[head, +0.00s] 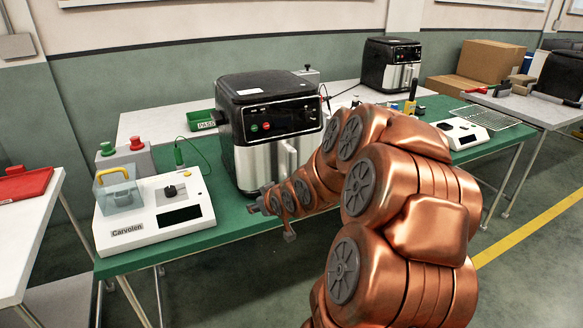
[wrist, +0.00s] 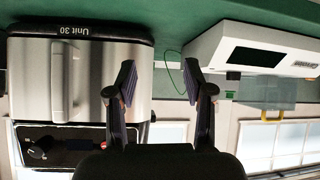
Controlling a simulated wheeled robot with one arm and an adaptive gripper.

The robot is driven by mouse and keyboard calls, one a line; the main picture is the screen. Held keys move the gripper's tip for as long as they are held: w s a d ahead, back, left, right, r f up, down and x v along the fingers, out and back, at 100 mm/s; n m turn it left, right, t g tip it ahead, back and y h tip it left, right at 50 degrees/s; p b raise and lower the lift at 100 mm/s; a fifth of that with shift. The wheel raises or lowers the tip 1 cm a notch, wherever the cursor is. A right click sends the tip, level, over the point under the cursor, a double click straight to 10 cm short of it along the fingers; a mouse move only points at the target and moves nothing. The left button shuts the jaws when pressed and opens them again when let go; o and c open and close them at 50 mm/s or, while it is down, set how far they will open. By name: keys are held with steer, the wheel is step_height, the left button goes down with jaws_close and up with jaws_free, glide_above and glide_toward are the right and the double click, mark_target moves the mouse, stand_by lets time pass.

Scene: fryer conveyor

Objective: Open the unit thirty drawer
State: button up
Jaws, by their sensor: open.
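The unit thirty fryer (head: 268,92) is a black and silver box on the green table, with a dark control panel. Its silver drawer front (head: 247,166) appears closed, with an upright handle (head: 289,158) partly behind my arm. In the wrist view, which is upside down, the drawer front (wrist: 95,75) carries a "Unit 30" label (wrist: 68,30) and the pale handle (wrist: 62,80). My gripper (wrist: 163,90) is open and empty, with its fingers right of the handle and apart from it. In the head view my gripper (head: 278,215) is low before the fryer.
A white Carvolen test box (head: 155,212) stands left of the fryer, near a green tray (head: 201,120). A second fryer (head: 390,66) stands behind to the right. A wire rack (head: 485,115) and cardboard boxes (head: 490,60) are farther right. The floor in front is open.

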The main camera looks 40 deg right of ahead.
steer(key=w+d+m+t+h+b, duration=0.1)
steer(key=d+t, duration=0.3)
steer(key=d, duration=0.5)
steer(key=m+t+h+b, duration=0.1)
steer(key=t+h, duration=0.1)
steer(key=t, duration=0.1)
glide_toward(294, 164)
steer(key=w, duration=0.4)
steer(key=shift+w+d, duration=0.35)
steer(key=shift+d, duration=0.25)
steer(key=shift+p+x, duration=0.8)
steer(key=shift+x, duration=2.55)
steer(key=shift+d, duration=0.1)
jaws_close()
